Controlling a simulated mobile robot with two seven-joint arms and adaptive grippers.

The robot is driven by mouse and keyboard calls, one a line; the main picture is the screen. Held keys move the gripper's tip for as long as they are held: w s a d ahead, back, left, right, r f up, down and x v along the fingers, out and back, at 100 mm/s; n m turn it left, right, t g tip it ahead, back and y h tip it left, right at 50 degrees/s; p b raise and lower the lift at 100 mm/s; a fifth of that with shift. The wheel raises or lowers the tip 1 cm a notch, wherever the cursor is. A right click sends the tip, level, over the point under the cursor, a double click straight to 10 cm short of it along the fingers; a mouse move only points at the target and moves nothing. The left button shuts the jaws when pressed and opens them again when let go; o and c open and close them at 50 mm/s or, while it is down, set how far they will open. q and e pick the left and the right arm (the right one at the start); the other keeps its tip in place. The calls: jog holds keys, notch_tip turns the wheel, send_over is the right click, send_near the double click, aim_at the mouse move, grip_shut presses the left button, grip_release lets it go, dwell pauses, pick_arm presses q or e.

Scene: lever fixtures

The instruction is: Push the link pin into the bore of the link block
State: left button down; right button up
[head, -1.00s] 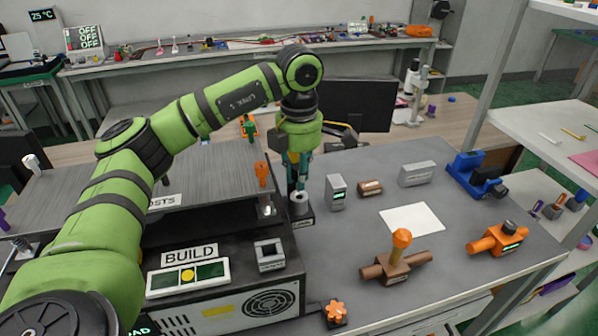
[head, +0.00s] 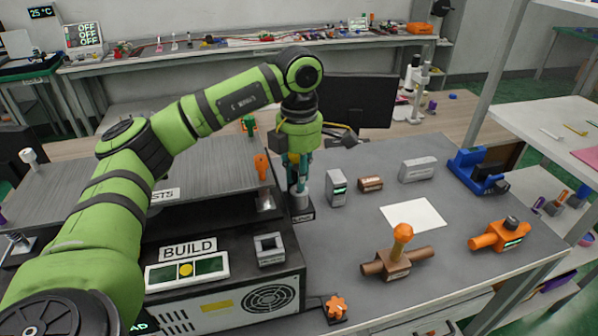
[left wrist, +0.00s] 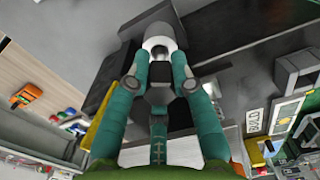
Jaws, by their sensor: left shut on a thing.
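The link block is a light grey round body (head: 301,200) on a black labelled base (head: 300,215), beside the BUILD bench in the head view. My left gripper (head: 298,184) points down just above it, its teal fingers shut. In the left wrist view its fingertips (left wrist: 160,80) close at the near side of the pale grey round part (left wrist: 159,38). The link pin is mostly hidden between the fingertips and the block. I cannot tell how deep it sits in the bore. My right gripper is not in view.
An orange-handled lever (head: 262,168) stands close to the left. A grey block with a green display (head: 337,188) and a brown block (head: 370,184) stand close to the right. A white sheet (head: 412,215) lies on the table. The BUILD panel (head: 187,272) is in front.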

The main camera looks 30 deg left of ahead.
pick_arm(q)
jog(key=shift+f+b, duration=0.65)
jog(key=shift+f, duration=0.35)
jog(key=c, duration=1)
grip_release()
jog(key=shift+r, duration=0.1)
notch_tip(320, 180, up, 12)
jog(key=shift+f, duration=0.1)
